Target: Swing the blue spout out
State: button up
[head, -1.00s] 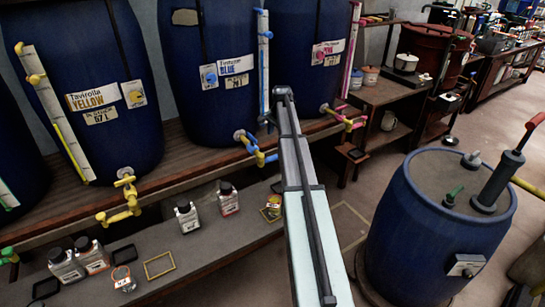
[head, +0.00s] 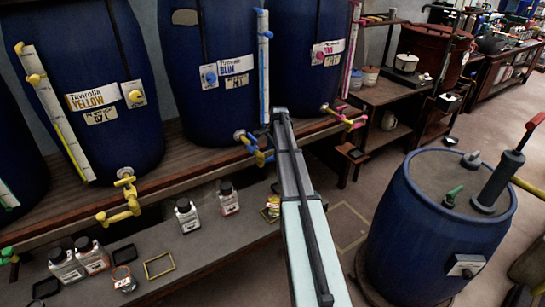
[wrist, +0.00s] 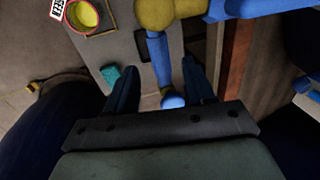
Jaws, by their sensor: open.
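The blue spout (head: 262,158) sticks out from the tap low on the middle vat, labelled BLUE (head: 236,66). In the head view my arm partly hides its right side. In the wrist view the blue spout (wrist: 157,50) runs down from a yellow joint (wrist: 155,14) and its rounded blue end lies between my fingers. My gripper (wrist: 158,68) is open, with one finger on each side of the spout. A gap shows on both sides, so I see no clear grip. In the head view my gripper is mostly hidden behind my arm.
The yellow spout (head: 122,208) is to the left and the pink spout (head: 345,118) to the right. The lower shelf holds several bottles and a yellow-filled jar (wrist: 85,15). A blue drum (head: 425,235) stands at the right, with bare floor between.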

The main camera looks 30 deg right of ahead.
jog(key=shift+w+f, duration=0.25)
jog(key=shift+f, duration=0.85)
jog(key=shift+w+f, duration=0.2)
jog(key=shift+f, duration=0.85)
jog(key=shift+c, duration=0.2)
grip_shut()
